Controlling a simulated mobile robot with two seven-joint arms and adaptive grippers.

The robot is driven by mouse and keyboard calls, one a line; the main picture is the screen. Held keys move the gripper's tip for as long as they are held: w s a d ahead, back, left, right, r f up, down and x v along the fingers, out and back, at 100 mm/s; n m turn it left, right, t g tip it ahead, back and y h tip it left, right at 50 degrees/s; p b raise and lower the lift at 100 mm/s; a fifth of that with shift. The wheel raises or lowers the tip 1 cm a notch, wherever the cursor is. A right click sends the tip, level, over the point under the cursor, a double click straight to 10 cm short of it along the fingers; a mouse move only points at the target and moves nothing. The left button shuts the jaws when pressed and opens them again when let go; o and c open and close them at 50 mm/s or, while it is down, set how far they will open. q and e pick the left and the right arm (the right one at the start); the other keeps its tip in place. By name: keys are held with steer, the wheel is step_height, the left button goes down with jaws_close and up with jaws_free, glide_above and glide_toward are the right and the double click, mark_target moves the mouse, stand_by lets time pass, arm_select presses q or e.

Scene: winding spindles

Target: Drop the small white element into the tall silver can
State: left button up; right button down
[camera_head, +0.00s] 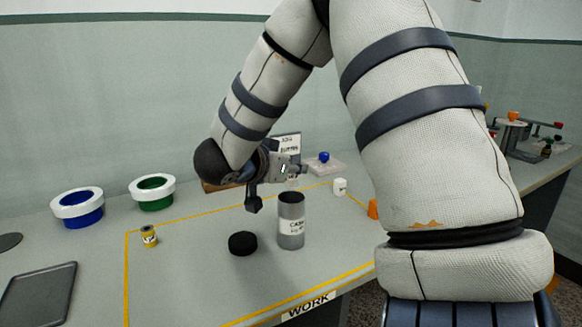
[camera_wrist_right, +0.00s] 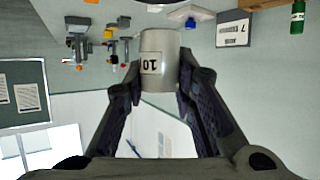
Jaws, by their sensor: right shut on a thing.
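The tall silver can (camera_head: 291,222) stands upright and open-topped on the table, with a white label on its front. My right gripper (camera_head: 277,187) is in the air close to the can's mouth in the head view, a little up and left of it; how far apart in depth I cannot tell. In the right wrist view my gripper (camera_wrist_right: 158,88) is shut on a small whitish cylinder (camera_wrist_right: 158,50) with a "10" label, held between both fingers. In the head view the held element is mostly hidden by the gripper. My left gripper is not in view.
A black round lid (camera_head: 243,243) lies left of the can. A white cup (camera_head: 340,187) and an orange piece (camera_head: 373,209) stand right. A dark tray (camera_head: 38,295) lies front left.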

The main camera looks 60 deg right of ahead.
mark_target(291, 184)
steer(key=shift+f, duration=2)
steer(key=c, duration=1.2)
jaws_free()
steer(key=shift+c, duration=0.2)
steer(key=shift+r, duration=2.45)
